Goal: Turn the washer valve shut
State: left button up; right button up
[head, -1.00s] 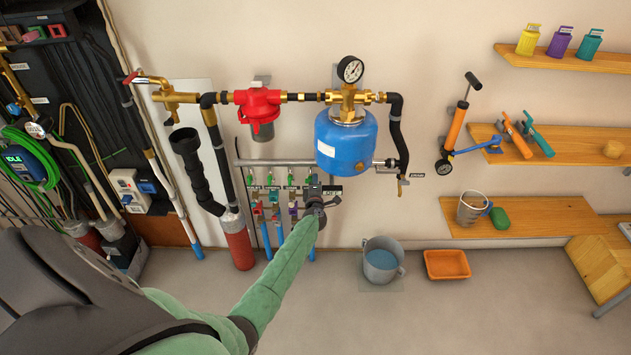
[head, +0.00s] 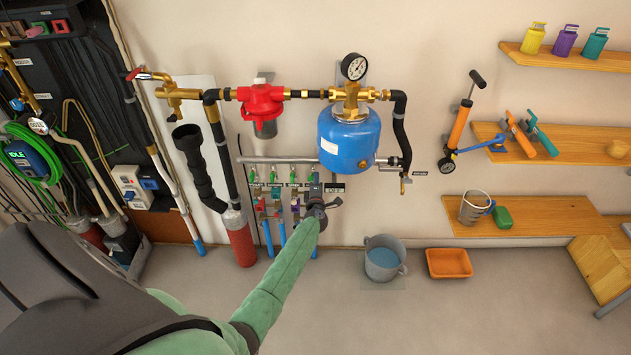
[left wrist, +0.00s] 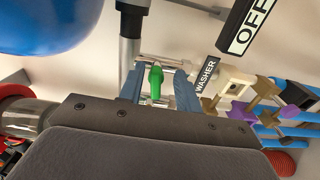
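The washer valve's green handle (left wrist: 155,80) shows in the left wrist view, close to the "WASHER" label (left wrist: 206,74). My left gripper (left wrist: 158,76) has its two blue-grey fingers on either side of the handle, with visible gaps, so it looks open around it. In the head view my left gripper (head: 316,197) is at the right end of the row of green-handled valves, under the blue tank (head: 349,140). It partly hides the valve there. My right gripper is not in view.
Green valve handles (head: 274,176) sit side by side to the left along the grey pipe (head: 285,160). A black "OFF" sign (left wrist: 250,28) is near the gripper. A grey bucket (head: 382,262) and an orange tray (head: 449,263) stand on the floor to the right.

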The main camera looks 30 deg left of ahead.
pick_arm(q)
jog(key=v, duration=0.6)
jog(key=shift+s+a+b, duration=0.15)
jog(key=shift+s+b, duration=0.05)
jog(key=shift+b, duration=0.1)
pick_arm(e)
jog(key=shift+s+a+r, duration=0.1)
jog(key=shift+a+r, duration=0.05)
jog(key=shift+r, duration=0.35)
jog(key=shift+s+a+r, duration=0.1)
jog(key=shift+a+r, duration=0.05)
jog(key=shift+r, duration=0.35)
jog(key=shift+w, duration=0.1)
